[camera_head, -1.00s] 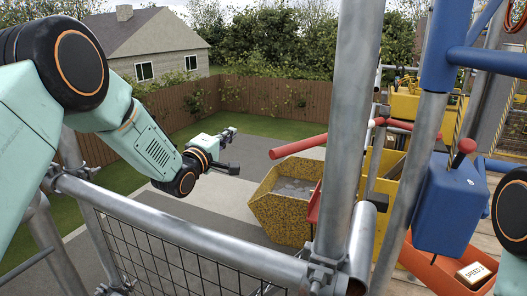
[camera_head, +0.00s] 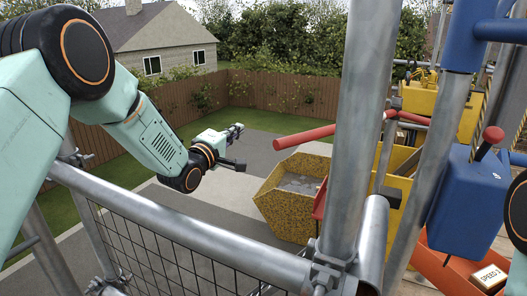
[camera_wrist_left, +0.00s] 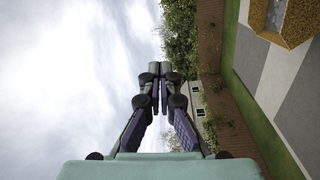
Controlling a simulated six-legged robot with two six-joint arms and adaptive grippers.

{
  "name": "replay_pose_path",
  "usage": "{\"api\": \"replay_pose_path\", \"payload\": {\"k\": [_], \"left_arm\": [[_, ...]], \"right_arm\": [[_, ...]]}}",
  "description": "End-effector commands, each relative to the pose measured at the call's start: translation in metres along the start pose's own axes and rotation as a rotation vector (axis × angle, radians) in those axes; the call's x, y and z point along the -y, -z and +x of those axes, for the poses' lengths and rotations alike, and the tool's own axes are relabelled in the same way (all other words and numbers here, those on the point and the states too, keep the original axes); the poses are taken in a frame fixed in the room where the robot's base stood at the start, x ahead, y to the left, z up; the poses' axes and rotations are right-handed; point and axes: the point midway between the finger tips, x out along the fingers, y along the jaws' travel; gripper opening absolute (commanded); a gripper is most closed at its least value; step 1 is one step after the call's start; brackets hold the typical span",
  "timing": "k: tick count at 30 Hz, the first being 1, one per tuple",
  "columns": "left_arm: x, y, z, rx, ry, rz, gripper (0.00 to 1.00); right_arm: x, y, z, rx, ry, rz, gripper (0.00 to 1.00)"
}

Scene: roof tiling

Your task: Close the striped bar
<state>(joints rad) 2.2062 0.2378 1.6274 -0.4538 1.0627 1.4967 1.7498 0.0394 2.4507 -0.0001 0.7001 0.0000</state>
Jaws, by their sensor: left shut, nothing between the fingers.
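My left gripper (camera_head: 234,131) is stretched out over the yard beyond the grey scaffold rail, with empty air around it. In the left wrist view its fingers (camera_wrist_left: 160,72) meet at the tips, shut and empty. Yellow-and-black striped pieces (camera_head: 499,92) show at the far right of the head view, partly hidden by scaffold poles; I cannot tell whether one is the striped bar. A plain red bar (camera_head: 303,137) sticks out to the left behind the large grey pole, apart from my gripper. My right gripper is not in view.
A grey rail (camera_head: 180,222) with mesh below crosses in front. A thick upright pole (camera_head: 350,130) stands at centre. A speckled yellow skip (camera_head: 290,205) is on the ground beyond. A blue box (camera_head: 468,195) with a red-knobbed lever hangs at right. A fence (camera_head: 270,98) backs the yard.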

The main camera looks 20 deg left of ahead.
Motion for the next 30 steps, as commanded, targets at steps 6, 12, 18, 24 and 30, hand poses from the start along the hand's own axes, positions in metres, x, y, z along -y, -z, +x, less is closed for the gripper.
{"api": "replay_pose_path", "payload": {"k": [6,12,18,24,30], "left_arm": [[0.039,-0.008,-0.001,0.001,0.0,0.001,0.0],[0.06,-0.011,-0.001,0.001,0.0,0.001,0.0],[0.063,-0.012,0.005,0.001,-0.001,0.002,0.0],[0.063,-0.013,0.029,0.002,-0.003,0.003,0.0],[0.064,-0.012,0.055,0.002,-0.003,0.003,0.0]], "right_arm": [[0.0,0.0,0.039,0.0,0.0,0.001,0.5],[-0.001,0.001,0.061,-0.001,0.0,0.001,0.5],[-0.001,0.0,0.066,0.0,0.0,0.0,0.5],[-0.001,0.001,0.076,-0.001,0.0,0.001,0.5],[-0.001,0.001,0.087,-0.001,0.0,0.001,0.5]]}}
